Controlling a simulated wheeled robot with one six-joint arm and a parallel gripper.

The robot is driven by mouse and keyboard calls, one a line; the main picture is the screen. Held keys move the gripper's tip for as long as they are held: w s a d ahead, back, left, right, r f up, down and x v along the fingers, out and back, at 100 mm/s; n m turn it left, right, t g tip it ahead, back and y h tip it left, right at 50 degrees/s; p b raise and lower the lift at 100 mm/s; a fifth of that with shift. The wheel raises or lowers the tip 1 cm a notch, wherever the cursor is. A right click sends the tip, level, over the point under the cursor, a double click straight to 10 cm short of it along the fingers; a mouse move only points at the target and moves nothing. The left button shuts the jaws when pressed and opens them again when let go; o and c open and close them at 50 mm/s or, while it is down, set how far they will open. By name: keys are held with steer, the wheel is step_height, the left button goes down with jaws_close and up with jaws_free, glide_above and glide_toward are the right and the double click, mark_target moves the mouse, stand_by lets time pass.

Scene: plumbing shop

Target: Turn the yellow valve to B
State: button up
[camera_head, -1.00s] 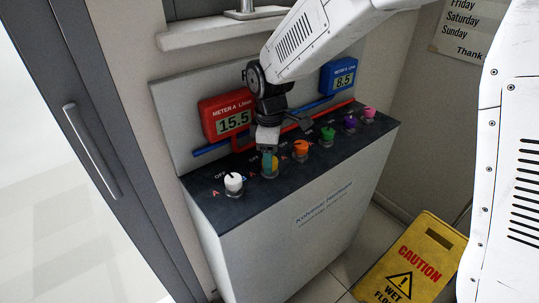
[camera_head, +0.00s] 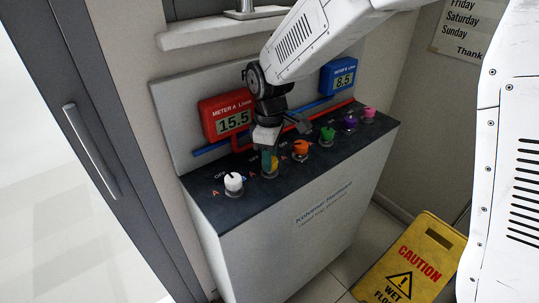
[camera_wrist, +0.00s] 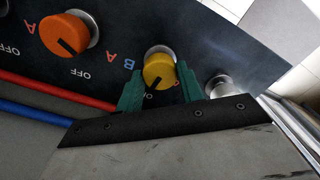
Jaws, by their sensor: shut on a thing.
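The yellow valve (camera_wrist: 158,70) is a round knob with a black mark on its face, in the row on the dark panel top. In the wrist view its mark points down and slightly left, towards a partly covered label. The letter B lies to its left. My gripper (camera_wrist: 159,77) has one green finger on each side of the knob and is shut on it. In the head view, my gripper (camera_head: 269,161) comes down from above and hides most of the yellow valve (camera_head: 270,175).
A white valve (camera_head: 233,182) stands to the left and an orange valve (camera_head: 300,148) to the right, both close. Green, purple and pink valves follow. Red meter A (camera_head: 228,117) reads 15.5 and blue meter B (camera_head: 340,77) reads 8.5. A yellow caution sign (camera_head: 425,250) stands on the floor.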

steer(key=m, duration=1)
steer(key=shift+m, duration=0.3)
stand_by(0.4)
steer(key=o, duration=1)
steer(key=shift+r, duration=0.1)
step_height(320, 180, up, 8)
steer(key=shift+f, duration=0.15)
